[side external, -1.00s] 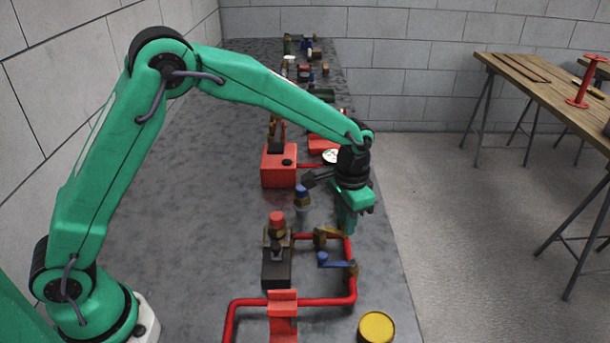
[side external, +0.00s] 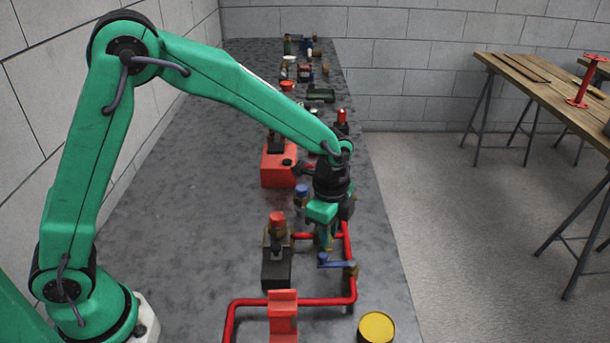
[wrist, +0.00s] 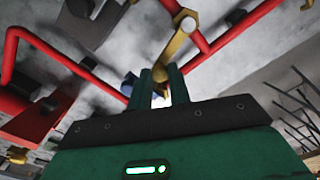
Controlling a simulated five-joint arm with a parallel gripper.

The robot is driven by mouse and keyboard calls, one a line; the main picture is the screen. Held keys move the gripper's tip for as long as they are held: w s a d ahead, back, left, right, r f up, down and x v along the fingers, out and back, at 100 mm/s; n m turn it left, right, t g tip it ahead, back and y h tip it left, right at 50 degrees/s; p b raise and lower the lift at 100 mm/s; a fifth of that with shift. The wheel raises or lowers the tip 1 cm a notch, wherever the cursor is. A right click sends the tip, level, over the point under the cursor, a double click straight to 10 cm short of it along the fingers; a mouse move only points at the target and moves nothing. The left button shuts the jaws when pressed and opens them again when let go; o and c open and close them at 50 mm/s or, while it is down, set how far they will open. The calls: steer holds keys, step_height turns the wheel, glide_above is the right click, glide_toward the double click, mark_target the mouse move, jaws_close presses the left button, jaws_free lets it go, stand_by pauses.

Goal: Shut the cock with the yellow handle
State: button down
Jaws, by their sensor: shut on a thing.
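The cock with the yellow handle sits on the red pipe loop. In the wrist view its yellow handle (wrist: 175,45) runs from the cock body down to between my two green fingers. My gripper (side external: 324,241) points down at the cock and is shut on the handle; it also shows in the wrist view (wrist: 163,80). In the side view the gripper hides most of this cock. A second cock with a blue handle (side external: 336,263) is close in front of it on the same pipe.
The red pipe (side external: 320,301) loops around a dark block with a red-topped fitting (side external: 277,222). A red box (side external: 279,166) and a blue-capped fitting (side external: 302,191) stand behind. A yellow round lid (side external: 377,327) is at the front right. The bench's left side is clear.

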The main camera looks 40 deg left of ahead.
steer(key=shift+s+a+r+m, duration=0.1)
steer(key=shift+s+a+m, duration=0.15)
steer(key=shift+m, duration=0.45)
steer(key=shift+s+a+r+m, duration=0.1)
steer(key=shift+s+m, duration=0.15)
steer(key=shift+m, duration=0.45)
steer(key=c, duration=1.3)
jaws_free()
steer(key=shift+f, duration=0.15)
steer(key=shift+a, duration=0.1)
step_height(320, 180, up, 8)
steer(key=shift+s, duration=0.1)
